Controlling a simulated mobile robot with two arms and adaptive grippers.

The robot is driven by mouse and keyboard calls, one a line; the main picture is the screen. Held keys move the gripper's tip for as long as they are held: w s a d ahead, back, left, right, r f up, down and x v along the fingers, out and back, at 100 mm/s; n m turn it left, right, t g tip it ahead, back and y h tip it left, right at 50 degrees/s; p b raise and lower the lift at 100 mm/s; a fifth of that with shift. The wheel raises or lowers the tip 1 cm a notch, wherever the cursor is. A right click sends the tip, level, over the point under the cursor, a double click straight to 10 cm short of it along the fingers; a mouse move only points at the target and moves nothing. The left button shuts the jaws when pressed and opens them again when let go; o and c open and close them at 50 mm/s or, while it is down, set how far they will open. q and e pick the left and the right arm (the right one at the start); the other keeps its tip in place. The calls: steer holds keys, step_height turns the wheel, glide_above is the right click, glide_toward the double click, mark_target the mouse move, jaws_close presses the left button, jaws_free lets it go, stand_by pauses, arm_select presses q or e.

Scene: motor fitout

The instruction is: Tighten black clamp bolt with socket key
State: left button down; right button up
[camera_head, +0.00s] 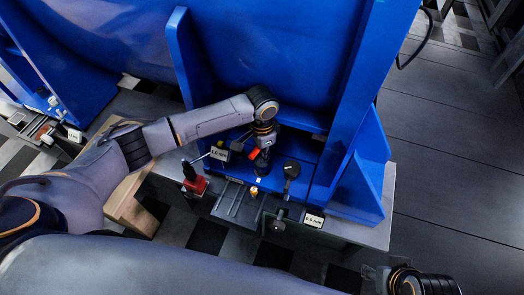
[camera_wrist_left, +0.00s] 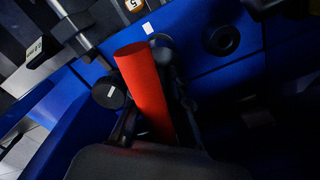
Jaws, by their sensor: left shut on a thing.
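My left gripper (camera_head: 262,158) reaches down over the blue frame, beside the black clamp parts. It is shut on a red-handled tool, which I take to be the socket key (camera_head: 254,153). In the left wrist view the red handle (camera_wrist_left: 147,88) stands tilted between the dark fingers, and its working end is hidden. A black clamp (camera_head: 291,170) with a round head sits just right of the gripper. A black round part with a white mark (camera_wrist_left: 108,93) lies left of the handle in the wrist view. I cannot tell which part is the clamp bolt, or whether the key touches it.
A blue upright (camera_head: 350,100) rises to the right of the gripper, and a blue wall stands behind it. A red block with a black lever (camera_head: 194,185) and a grey tray (camera_head: 238,200) are in front. A white label (camera_head: 314,220) marks the bench edge. Floor at right is clear.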

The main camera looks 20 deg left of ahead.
arm_select(q)
steer(key=shift+r, duration=0.1)
arm_select(e)
steer(key=shift+r, duration=0.25)
stand_by(0.3)
arm_select(q)
steer(key=shift+p, duration=0.6)
arm_select(e)
steer(key=shift+r, duration=0.35)
steer(key=shift+r, duration=0.1)
steer(key=shift+w, duration=0.1)
arm_select(q)
steer(key=shift+p, duration=0.45)
arm_select(e)
steer(key=shift+x, duration=1)
arm_select(q)
steer(key=shift+f, duration=0.4)
arm_select(e)
steer(key=shift+a+r, duration=0.1)
steer(key=shift+a, duration=0.05)
arm_select(q)
steer(key=shift+f, duration=0.25)
arm_select(e)
steer(key=shift+s+r, duration=0.2)
steer(key=shift+s, duration=0.05)
arm_select(q)
steer(key=shift+f, duration=0.1)
arm_select(e)
steer(key=shift+s, duration=0.1)
